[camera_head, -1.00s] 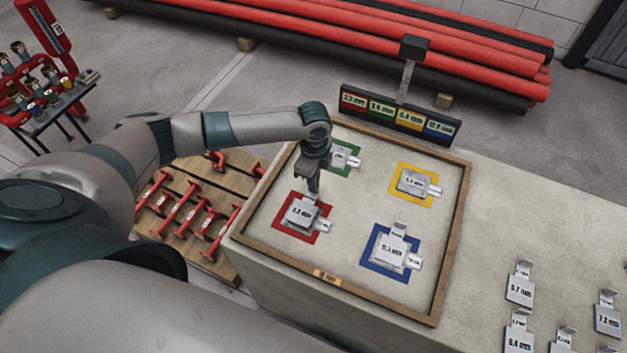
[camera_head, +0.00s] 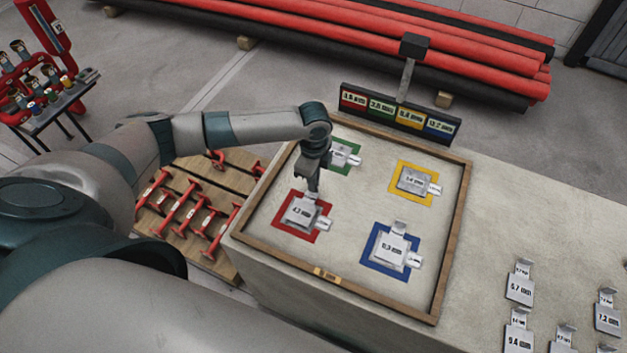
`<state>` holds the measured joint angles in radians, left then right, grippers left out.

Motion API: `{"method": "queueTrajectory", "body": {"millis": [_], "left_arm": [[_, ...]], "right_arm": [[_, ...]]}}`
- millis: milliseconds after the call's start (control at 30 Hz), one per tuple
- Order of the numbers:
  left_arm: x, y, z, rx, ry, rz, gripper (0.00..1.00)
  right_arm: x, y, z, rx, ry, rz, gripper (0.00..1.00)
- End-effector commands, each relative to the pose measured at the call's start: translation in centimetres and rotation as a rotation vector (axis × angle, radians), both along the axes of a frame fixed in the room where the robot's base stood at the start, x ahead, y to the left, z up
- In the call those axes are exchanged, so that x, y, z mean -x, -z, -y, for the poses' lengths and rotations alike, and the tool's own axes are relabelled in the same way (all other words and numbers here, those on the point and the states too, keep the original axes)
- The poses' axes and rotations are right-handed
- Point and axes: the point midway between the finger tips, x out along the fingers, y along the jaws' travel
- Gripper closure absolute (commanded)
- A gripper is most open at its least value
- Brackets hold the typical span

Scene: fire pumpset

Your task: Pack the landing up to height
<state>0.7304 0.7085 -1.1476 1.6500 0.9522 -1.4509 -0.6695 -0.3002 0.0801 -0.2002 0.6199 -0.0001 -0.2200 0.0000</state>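A wood-framed landing (camera_head: 350,228) on the grey bench carries four coloured squares. Grey labelled shim plates lie on the red square (camera_head: 283,224), the blue square (camera_head: 372,260), the yellow square (camera_head: 398,193) and the green square (camera_head: 345,171). My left gripper (camera_head: 313,190) points down at the upper edge of the plate on red (camera_head: 300,213), hiding part of its tab. Whether it touches the plate, and how its fingers stand, is unclear. The arm partly hides the green square. My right gripper is out of view.
Several tabbed plates (camera_head: 520,287) lie on the bench at right. A dark display board (camera_head: 400,116) with four coloured readouts stands behind the landing, with a post and box above it. Red pipes (camera_head: 400,45) lie beyond. A pallet of red parts (camera_head: 190,215) is at left.

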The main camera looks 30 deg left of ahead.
Motion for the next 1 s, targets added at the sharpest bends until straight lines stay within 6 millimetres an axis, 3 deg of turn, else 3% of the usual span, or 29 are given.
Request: {"method": "queueTrajectory", "body": {"millis": [533, 633, 1000], "left_arm": [[0.01, 0.7, 0.02, 0.001, 0.0, 0.0, 1.0], [0.01, 0.67, 0.02, 0.001, 0.0, 0.0, 0.75], [-0.01, 0.55, 0.02, 0.001, 0.0, 0.0, 0.75]], "right_arm": [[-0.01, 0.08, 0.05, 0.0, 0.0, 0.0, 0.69], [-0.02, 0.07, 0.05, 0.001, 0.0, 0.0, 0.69], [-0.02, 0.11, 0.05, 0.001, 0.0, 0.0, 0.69]]}}
